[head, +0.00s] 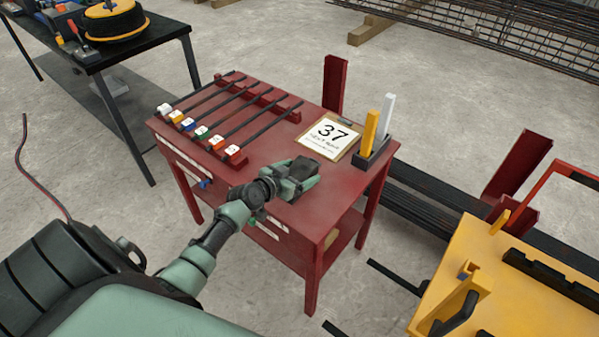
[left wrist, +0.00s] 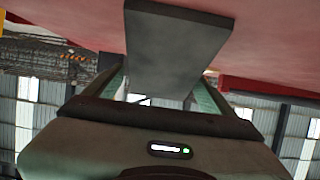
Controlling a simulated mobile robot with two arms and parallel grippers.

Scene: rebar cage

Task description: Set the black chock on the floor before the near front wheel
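The black chock (head: 303,168) is a dark wedge-like block at the front right part of the red table. My left gripper (head: 296,181) has its green fingers on either side of the chock and looks shut on it. In the left wrist view the chock (left wrist: 180,45) sits between the fingers and sticks out past their tips, close to the red tabletop. I cannot tell whether it touches the tabletop. No wheel shows in either view. My right gripper is not in view.
The red table (head: 270,97) carries several black rods with coloured ends, a clipboard (head: 329,134) marked 37 and a holder (head: 372,158) with yellow and white sticks. A yellow machine (head: 540,300) stands at the lower right. Dark bars lie on the floor behind it. A black bench (head: 135,42) stands upper left.

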